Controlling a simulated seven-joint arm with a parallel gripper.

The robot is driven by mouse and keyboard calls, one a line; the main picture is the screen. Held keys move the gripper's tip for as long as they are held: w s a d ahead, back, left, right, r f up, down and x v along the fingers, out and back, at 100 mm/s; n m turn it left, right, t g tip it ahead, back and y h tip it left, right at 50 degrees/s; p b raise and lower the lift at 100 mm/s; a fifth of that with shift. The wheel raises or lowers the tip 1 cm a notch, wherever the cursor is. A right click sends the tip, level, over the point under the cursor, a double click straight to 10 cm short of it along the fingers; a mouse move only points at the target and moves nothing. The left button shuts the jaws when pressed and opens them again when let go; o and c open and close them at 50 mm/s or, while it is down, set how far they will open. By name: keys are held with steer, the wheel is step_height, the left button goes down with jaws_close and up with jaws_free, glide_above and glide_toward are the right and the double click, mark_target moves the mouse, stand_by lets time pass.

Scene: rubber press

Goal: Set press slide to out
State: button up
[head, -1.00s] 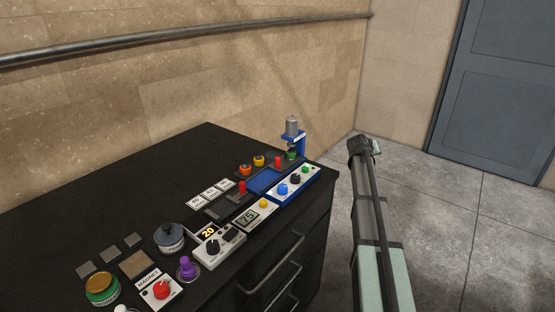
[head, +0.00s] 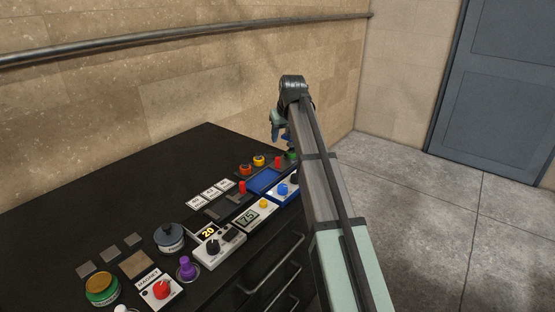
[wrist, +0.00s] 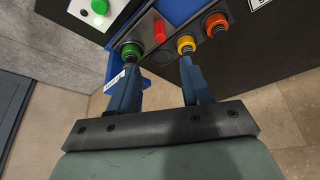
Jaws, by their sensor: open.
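A red upright knob (head: 278,161) stands on a dark strip beside the blue tray (head: 263,180). In the wrist view this red knob (wrist: 159,30) lies ahead of my fingertips, between a green knob (wrist: 131,51) and a yellow knob (wrist: 186,44). A second red knob (head: 242,187) stands on a dark slotted plate further left. No readable label shows which one is the press slide. My gripper (wrist: 158,68) is open and empty, above the far end of the bench. My arm hides most of the blue press there.
An orange knob (wrist: 215,25) stands beside the yellow one. Panels with a 75 display (head: 248,217) and a 20 display (head: 208,232) lie nearer on the black bench (head: 150,185). The bench's left back area is clear.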

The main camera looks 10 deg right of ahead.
mark_target(278, 158)
steer(key=x, duration=1.3)
steer(key=shift+a+f, duration=0.1)
steer(key=shift+f, duration=0.25)
steer(key=shift+c, duration=0.4)
jaws_close()
